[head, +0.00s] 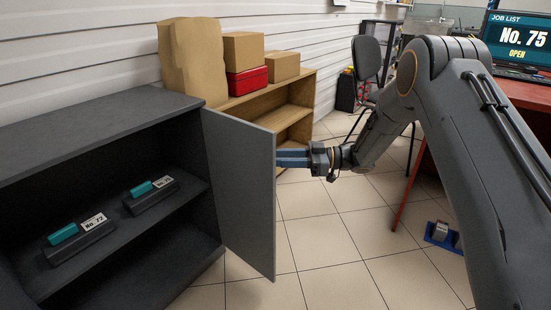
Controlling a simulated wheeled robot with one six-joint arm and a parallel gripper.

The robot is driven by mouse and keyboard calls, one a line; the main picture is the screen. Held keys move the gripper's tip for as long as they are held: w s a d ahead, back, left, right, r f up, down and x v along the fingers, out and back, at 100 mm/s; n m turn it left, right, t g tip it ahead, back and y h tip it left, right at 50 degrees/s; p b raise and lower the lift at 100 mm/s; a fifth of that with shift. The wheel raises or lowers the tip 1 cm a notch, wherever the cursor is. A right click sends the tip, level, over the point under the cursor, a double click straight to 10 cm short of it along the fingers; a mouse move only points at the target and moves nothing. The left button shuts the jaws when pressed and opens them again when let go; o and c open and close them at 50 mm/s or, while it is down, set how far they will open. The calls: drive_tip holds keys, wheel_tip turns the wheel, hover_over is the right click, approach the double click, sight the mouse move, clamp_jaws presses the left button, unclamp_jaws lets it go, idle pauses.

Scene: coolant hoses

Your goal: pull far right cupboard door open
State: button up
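The grey cupboard door (240,192) stands swung out from the right side of the dark cupboard (85,130), so the right part of the inside shows. My gripper (282,158) is on the right of the door, near its outer edge. Its blue fingers point left toward the door, and their tips are at or behind the door's edge. I cannot tell whether they touch the door or a handle, or whether they are open or shut. Any handle on the door's far face is hidden.
On the cupboard's shelf are two dark holders with teal parts, one labelled No. 72 (80,240). A wooden shelf (300,100) with boxes and a red case (247,83) stands behind. A red desk (520,95) is at right. Tiled floor (330,250) in front is clear.

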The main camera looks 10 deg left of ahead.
drive_tip(key=p+v, duration=0.1)
drive_tip(key=v, duration=0.6)
drive_tip(key=shift+d, duration=0.4)
